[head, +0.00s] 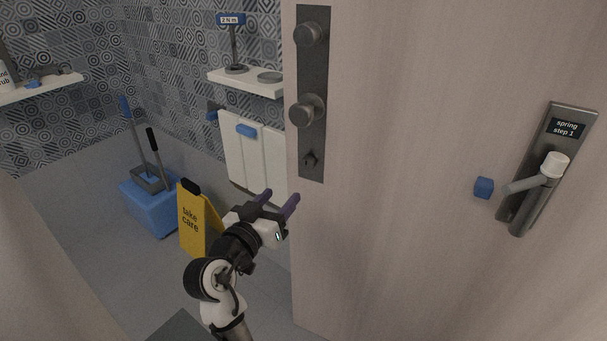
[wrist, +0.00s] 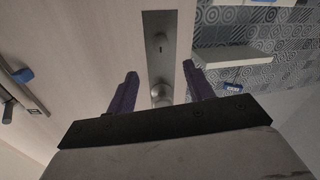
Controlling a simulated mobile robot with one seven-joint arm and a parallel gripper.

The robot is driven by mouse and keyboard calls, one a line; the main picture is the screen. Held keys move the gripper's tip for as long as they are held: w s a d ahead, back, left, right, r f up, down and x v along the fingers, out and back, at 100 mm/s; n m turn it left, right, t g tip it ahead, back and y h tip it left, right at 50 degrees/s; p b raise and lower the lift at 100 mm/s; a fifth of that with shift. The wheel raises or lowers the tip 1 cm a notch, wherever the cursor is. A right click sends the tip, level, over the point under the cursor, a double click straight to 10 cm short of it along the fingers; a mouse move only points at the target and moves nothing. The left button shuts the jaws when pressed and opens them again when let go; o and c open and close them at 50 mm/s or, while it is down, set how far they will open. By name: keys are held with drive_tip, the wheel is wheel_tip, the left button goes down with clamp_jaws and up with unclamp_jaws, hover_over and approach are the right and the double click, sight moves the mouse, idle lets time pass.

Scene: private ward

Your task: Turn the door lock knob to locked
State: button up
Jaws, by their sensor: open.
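The door (head: 420,120) is pale and wood-like, with a dark metal plate (head: 314,65) along its left edge. The plate carries an upper round knob (head: 307,33), a lower round knob (head: 305,109) and a small dark keyhole-like mark (head: 310,159). Which knob is the lock is not labelled. My gripper (head: 278,200) is open and empty, below and left of the plate, its purple fingers pointing up toward the door edge. In the wrist view the plate (wrist: 159,50) and a round knob (wrist: 161,92) show between the open fingers (wrist: 160,70), apart from them.
A lever handle (head: 535,182) on a plate labelled "spring step 1" and a blue block (head: 484,187) are on the door's right. A yellow "take care" sign (head: 197,222) and a blue mop bucket (head: 152,207) stand left. A white shelf (head: 245,82) hangs behind the door edge.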

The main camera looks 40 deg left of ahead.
sight(306, 167)
drive_tip(key=w, duration=0.4)
drive_tip(key=w+a+p, duration=0.1)
drive_tip(key=w, duration=0.3)
drive_tip(key=w+a+p, duration=0.1)
drive_tip(key=w, duration=0.3)
drive_tip(key=c, duration=1)
